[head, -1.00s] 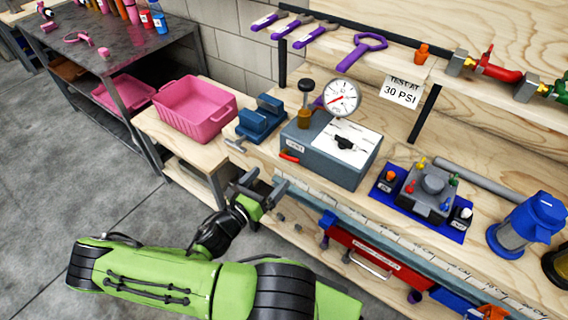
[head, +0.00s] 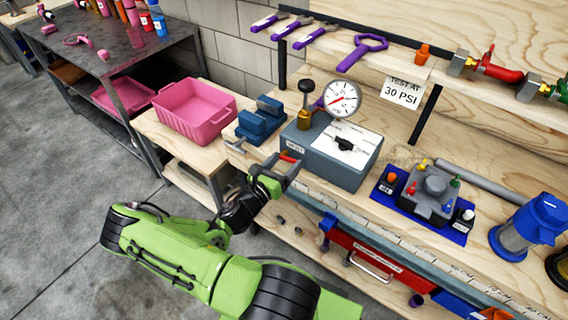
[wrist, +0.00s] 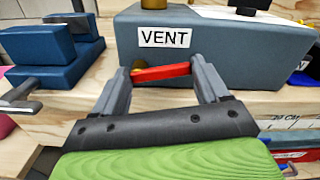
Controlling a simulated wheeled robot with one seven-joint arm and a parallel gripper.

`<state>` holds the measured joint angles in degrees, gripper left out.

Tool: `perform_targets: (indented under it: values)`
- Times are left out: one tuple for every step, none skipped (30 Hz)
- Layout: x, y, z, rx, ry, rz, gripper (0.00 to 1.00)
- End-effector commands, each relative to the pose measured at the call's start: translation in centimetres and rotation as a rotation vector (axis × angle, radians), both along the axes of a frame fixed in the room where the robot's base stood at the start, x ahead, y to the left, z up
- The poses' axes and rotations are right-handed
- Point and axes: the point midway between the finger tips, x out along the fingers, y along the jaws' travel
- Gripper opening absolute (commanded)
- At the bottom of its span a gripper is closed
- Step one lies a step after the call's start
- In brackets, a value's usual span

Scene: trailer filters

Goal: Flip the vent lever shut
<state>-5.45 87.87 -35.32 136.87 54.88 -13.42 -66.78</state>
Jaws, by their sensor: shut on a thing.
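The vent lever is a short red handle (wrist: 161,72) on the front of the grey-blue box (wrist: 230,50), just below the VENT label (wrist: 164,38). It lies roughly level, with a brass fitting at its left end. In the head view the red lever (head: 289,158) shows at the box's left front. My gripper (wrist: 161,78) has one grey finger at each end of the lever and is shut on it. In the head view my gripper (head: 282,164) is at the box's front left corner.
A blue vise (head: 260,120) stands left of the box, its handle also near my gripper in the wrist view (wrist: 18,92). A pink bin (head: 195,115) is farther left. A gauge (head: 341,98) and brass pump post (head: 304,115) rise from the box. The bench front edge runs below.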

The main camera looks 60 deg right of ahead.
Motion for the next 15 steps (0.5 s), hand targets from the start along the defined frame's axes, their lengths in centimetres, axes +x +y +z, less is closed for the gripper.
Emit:
perform_targets:
  values:
    - [0.01,0.01,-0.01,0.001,0.000,0.000,0.46]
    - [0.01,0.02,-0.01,0.001,0.000,0.000,0.44]
    - [0.01,0.02,-0.02,0.000,-0.003,0.000,0.44]
    - [-0.01,0.02,-0.04,-0.001,-0.012,0.000,0.44]
    - [-0.01,0.02,-0.07,-0.003,-0.026,0.000,0.44]
    - [-0.03,0.03,-0.12,-0.008,-0.055,0.001,0.44]
    - [-0.06,0.03,-0.18,-0.012,-0.084,0.001,0.44]
    - [-0.07,0.03,-0.25,-0.017,-0.113,0.001,0.44]
    - [-0.09,0.05,-0.36,-0.022,-0.148,0.001,0.44]
    - [-0.10,0.05,-0.44,-0.026,-0.173,0.001,0.44]
    - [-0.11,0.05,-0.51,-0.030,-0.194,0.001,0.44]
    - [-0.11,0.05,-0.58,-0.033,-0.215,0.000,0.44]
    - [-0.12,0.05,-0.62,-0.034,-0.225,0.000,0.44]
    - [-0.12,0.05,-0.65,-0.035,-0.232,0.000,0.44]
    - [-0.12,0.05,-0.67,-0.036,-0.237,0.000,0.44]
